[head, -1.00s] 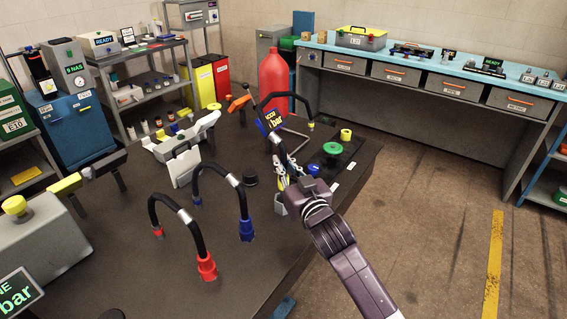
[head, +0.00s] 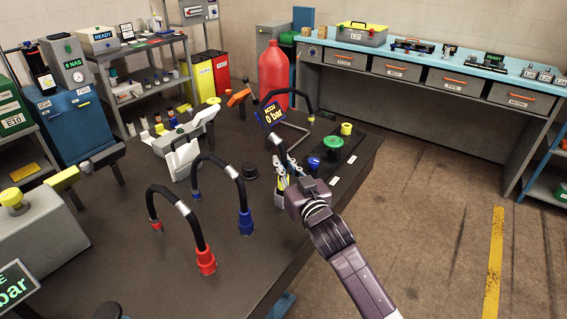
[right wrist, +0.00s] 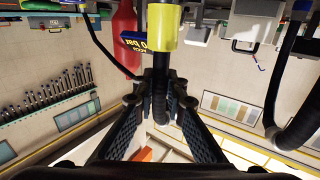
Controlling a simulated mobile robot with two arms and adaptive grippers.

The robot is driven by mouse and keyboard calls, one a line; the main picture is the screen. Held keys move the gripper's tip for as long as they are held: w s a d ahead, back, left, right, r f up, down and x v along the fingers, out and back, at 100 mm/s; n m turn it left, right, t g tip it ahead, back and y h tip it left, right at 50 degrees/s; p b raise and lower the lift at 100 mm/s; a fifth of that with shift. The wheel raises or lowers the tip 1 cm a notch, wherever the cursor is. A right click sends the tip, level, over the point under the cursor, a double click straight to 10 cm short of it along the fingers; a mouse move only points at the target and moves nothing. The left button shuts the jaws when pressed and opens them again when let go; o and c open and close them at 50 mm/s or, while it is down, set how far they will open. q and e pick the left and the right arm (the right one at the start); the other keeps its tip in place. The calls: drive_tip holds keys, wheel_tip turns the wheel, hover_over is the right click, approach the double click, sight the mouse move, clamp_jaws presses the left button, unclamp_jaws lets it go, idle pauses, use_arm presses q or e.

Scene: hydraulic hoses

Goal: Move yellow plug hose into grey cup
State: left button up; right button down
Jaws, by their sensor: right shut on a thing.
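The yellow plug hose is a black arched hose with a silver collar (head: 276,138) and a small yellow far end (head: 311,119). My right gripper (head: 286,170) is shut on its near end, and the hose runs between the fingers (right wrist: 160,95) in the right wrist view. The yellow plug (right wrist: 163,25) is large at the top of that upside-down view, and part of it (head: 281,188) shows below the fingers in the head view. The grey cup (head: 280,200) is at the plug, partly hidden by my gripper. I cannot tell how far the plug is inside. My left gripper is not in view.
Blue-ended (head: 246,222) and red-ended (head: 206,262) hoses arch up on the left. A black cap (head: 250,171), a pressure display (head: 270,117) and a dark strip with green (head: 333,143) and yellow (head: 346,129) caps are nearby. The table's right edge is close.

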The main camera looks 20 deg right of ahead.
drive_tip(key=shift+f+b, duration=0.75)
drive_tip(key=shift+f, duration=0.4)
drive_tip(key=c, duration=1.9)
unclamp_jaws()
drive_tip(key=shift+r, duration=0.1)
drive_tip(key=s, duration=0.8)
drive_tip(key=s+d, duration=0.1)
drive_tip(key=s, duration=0.3)
